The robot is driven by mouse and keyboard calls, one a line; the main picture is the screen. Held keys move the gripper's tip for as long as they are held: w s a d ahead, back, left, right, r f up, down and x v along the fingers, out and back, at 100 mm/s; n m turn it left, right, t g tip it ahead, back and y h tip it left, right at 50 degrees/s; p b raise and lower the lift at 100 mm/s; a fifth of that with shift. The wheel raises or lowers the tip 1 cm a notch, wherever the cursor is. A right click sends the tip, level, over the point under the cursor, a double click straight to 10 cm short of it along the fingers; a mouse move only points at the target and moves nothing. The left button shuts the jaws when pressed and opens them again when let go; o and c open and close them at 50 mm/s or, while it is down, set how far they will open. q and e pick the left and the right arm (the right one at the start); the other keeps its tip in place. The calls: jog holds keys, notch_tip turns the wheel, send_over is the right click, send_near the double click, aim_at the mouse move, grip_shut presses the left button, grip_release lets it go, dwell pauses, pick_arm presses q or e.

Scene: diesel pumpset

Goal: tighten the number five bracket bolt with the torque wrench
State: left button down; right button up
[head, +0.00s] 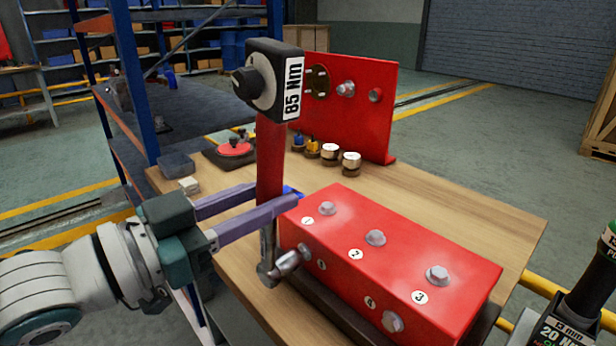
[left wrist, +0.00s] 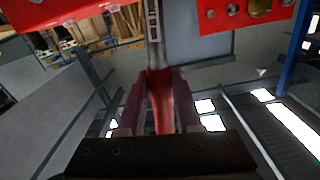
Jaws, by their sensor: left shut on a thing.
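My left gripper (head: 268,206) is shut on the red handle of the torque wrench (head: 270,160), which stands nearly upright with its dial head, marked 85 Nm, at the top. The handle also shows between the fingers in the left wrist view (left wrist: 161,98). The wrench's lower end, with a metal socket (head: 287,263), is at the left end of the front face of the red bracket block (head: 335,245), beside a small number label (head: 322,265) too small to read surely. Any bolt behind the socket is hidden; I cannot tell whether it is seated. My right gripper is not in view.
Bolts 1, 2 and 3 are on the block's top; another bolt (head: 392,322) is on its front. A red upright plate (head: 350,105) and several small sockets (head: 330,152) stand behind on the wooden table (head: 450,205). A black tool (head: 585,290) marked 20 Nm is at the right edge.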

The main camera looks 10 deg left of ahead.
pick_arm(q)
jog(key=shift+w+d+r, duration=0.1)
jog(key=shift+w+d, duration=0.25)
jog(key=shift+w, duration=0.1)
dwell(0.5)
jog(key=s+d+f+m+b, duration=0.2)
jog(key=s+d+f+m, duration=0.3)
jog(key=d+m, duration=0.2)
jog(key=shift+s+d+f+m+b, duration=0.2)
jog(key=shift+s+f+m+b, duration=0.15)
jog(key=shift+m, duration=0.75)
dwell(1.2)
